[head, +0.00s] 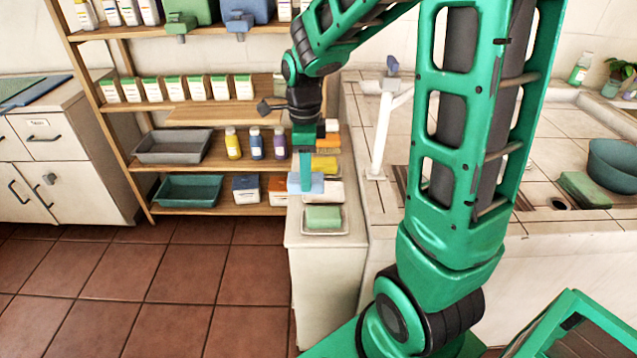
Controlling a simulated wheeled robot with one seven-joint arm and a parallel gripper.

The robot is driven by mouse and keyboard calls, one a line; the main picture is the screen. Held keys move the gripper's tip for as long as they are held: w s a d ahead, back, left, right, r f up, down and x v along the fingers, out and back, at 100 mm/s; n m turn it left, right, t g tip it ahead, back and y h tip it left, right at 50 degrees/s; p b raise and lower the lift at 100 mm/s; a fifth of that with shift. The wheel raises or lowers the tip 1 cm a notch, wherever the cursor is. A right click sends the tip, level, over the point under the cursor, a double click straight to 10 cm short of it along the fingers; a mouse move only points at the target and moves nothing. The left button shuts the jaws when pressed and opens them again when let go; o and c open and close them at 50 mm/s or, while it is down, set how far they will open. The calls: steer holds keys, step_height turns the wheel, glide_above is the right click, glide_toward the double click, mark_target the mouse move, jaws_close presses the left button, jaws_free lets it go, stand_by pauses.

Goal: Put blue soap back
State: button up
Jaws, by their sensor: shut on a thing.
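The light blue soap (316,186) is near the left edge of a narrow white stand's top, left of the washbasin. My gripper (304,180) points down and is shut on it. The fingers cover part of the soap. The soap is in front of or over a pale dish (334,193); I cannot tell whether it touches the dish. A green soap (323,217) lies in a dish nearer to me. A yellow soap (324,166) and an orange soap (326,154) lie farther back in the same row.
A wooden shelf (225,208) with bottles, boxes and trays stands close behind and left. The tiled washbasin counter (400,207) with a white tap post (381,130) is at right. A green block (584,190) and a teal basin (612,165) are there. Floor at front left is clear.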

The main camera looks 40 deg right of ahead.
steer(key=w+d+f, duration=0.1)
steer(key=d+f, duration=0.1)
steer(key=d, duration=0.1)
steer(key=w+d+f, duration=0.2)
steer(key=d, duration=0.1)
steer(key=w+d+f, duration=0.2)
steer(key=d, duration=0.1)
steer(key=shift+w+d+f, duration=0.2)
steer(key=shift+d, duration=0.05)
steer(key=shift+f, duration=2)
steer(key=shift+f, duration=0.15)
steer(key=o, duration=1.2)
steer(key=shift+c, duration=0.2)
step_height(320, 180, up, 12)
steer(key=s+a+r+n, duration=0.1)
steer(key=s+n, duration=0.8)
steer(key=s, duration=0.5)
steer(key=s+a+r+n, duration=0.1)
steer(key=s+r+n, duration=0.1)
steer(key=s+n, duration=0.7)
steer(key=s, duration=0.5)
steer(key=shift+s+a+r, duration=0.25)
steer(key=shift+s+r, duration=0.05)
steer(key=shift+s, duration=0.05)
